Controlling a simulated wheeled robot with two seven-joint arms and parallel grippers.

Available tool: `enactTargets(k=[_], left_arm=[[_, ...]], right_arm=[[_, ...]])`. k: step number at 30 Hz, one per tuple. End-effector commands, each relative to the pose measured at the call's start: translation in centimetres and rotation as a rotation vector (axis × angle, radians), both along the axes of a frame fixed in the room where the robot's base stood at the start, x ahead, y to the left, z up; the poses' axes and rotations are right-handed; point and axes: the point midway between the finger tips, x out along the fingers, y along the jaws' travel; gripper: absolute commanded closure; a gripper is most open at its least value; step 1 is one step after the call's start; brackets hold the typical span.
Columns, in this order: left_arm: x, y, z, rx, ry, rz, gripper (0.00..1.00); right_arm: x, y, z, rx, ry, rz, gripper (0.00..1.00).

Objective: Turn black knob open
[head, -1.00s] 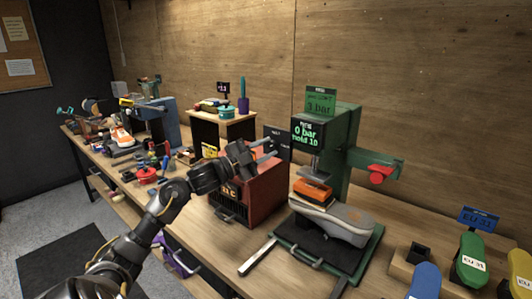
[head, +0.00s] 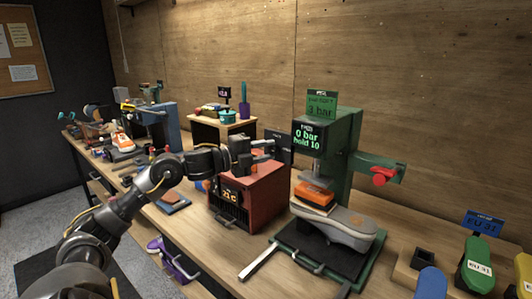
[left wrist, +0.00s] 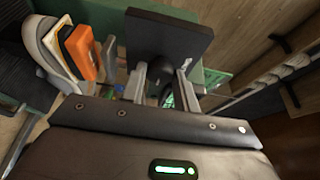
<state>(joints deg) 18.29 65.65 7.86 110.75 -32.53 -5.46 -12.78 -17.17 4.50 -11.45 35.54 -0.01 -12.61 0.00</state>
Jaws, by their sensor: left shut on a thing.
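My left gripper (head: 263,150) reaches in from the left, over the top of the red heater box (head: 262,195). In the left wrist view its two fingers (left wrist: 163,82) are closed around a small dark piece (left wrist: 167,68), which appears to be the black knob. The fingers and a black square sign (left wrist: 168,35) hide most of it. In the head view the gripper covers the knob. The sign also shows there (head: 279,147), just beyond the fingers. The heater's front display reads about 21 C. My right gripper is not in view.
Right of the heater stands a green press (head: 345,150) with a red handle (head: 384,176), its display reading 0 bar. A grey sneaker (head: 345,225) and an orange block (head: 314,190) are under it. Colored shoe forms (head: 475,265) stand at the right. The table front (head: 215,240) is mostly clear.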

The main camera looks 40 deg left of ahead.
Motion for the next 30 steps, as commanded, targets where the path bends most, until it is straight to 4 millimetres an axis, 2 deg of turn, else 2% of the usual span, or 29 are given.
enactTargets(k=[13, 14, 18, 30], left_arm=[[0.00, -0.02, -0.02, 0.010, 0.000, 0.000, 0.93], [0.00, -0.02, -0.01, 0.010, 0.000, 0.000, 0.66], [-0.01, -0.02, -0.01, 0.009, 0.000, 0.000, 0.49], [-0.54, 0.27, -0.23, 0.008, 0.001, 0.001, 0.49]], right_arm=[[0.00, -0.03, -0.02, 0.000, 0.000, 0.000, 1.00], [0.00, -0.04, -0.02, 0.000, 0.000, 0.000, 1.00], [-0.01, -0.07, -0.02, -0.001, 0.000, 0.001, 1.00], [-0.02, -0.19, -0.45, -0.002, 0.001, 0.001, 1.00]])
